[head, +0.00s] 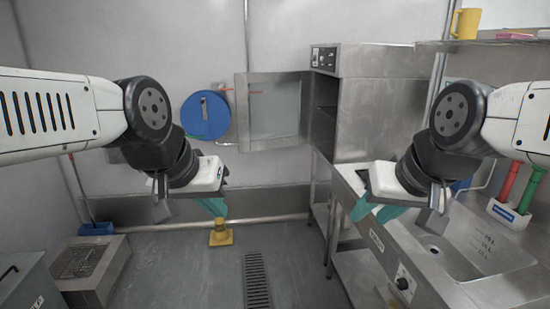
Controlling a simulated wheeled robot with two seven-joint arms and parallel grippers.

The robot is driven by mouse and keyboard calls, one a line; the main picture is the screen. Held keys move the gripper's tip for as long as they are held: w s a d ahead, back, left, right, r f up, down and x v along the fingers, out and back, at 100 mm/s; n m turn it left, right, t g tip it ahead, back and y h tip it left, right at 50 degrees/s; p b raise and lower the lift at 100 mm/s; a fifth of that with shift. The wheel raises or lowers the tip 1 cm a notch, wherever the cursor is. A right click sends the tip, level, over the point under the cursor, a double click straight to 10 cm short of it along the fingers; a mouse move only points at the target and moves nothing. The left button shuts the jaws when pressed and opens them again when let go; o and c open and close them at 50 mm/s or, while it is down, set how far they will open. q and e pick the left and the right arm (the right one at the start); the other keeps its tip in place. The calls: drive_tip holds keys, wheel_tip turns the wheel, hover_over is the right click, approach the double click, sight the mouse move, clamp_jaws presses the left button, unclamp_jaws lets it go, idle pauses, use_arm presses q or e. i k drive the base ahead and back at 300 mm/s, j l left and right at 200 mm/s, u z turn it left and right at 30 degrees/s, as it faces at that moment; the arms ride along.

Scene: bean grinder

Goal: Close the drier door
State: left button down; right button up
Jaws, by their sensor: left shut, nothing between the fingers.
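The drier (378,115) is a stainless steel cabinet at the upper right of centre, with a small control panel on top. Its door (272,112), a metal frame around a paler panel, stands wide open to the left of the dark opening. My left gripper (216,208) has teal fingers and is shut and empty, below and left of the door in the picture, apart from it. My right gripper (377,212), also teal-fingered, is over the counter below the drier; its finger gap is unclear.
A steel counter with a sink (465,250) runs along the right. A blue round reel (206,115) hangs on the back wall left of the door. A yellow object (221,236) stands on the floor near a drain grate (257,282). The middle floor is mostly clear.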

sight(242, 80)
drive_tip(key=i+j+u, duration=0.2)
drive_tip(key=i, duration=0.8)
drive_tip(key=i+u, duration=0.2)
drive_tip(key=i, duration=0.8)
